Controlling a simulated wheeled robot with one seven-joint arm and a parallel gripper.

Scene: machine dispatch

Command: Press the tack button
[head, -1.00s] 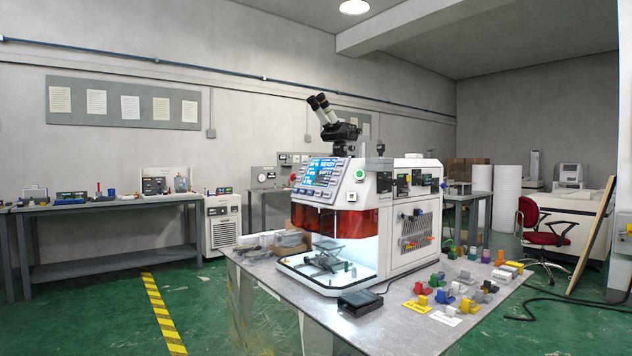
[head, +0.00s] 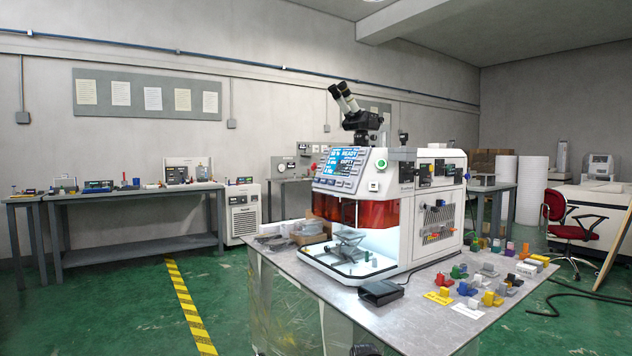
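The white benchtop machine (head: 434,212) stands on the metal table. Its sloped front panel (head: 340,170) has a lit blue screen (head: 345,158) and rows of grey keys. The key labels are too small to read, so I cannot tell which one is the tack button. A round green button (head: 381,163) sits on the white housing right of the screen. A small white square switch (head: 374,186) is below it. An orange-red shield (head: 356,211) covers the upper part of the lit work chamber. My gripper is not in view.
A black foot pedal (head: 381,292) lies on the table (head: 420,310) in front of the machine. Several coloured parts (head: 489,277) are spread at its right. A binocular microscope (head: 357,112) rises on top. Green floor with a yellow-black stripe (head: 190,305) is clear at left.

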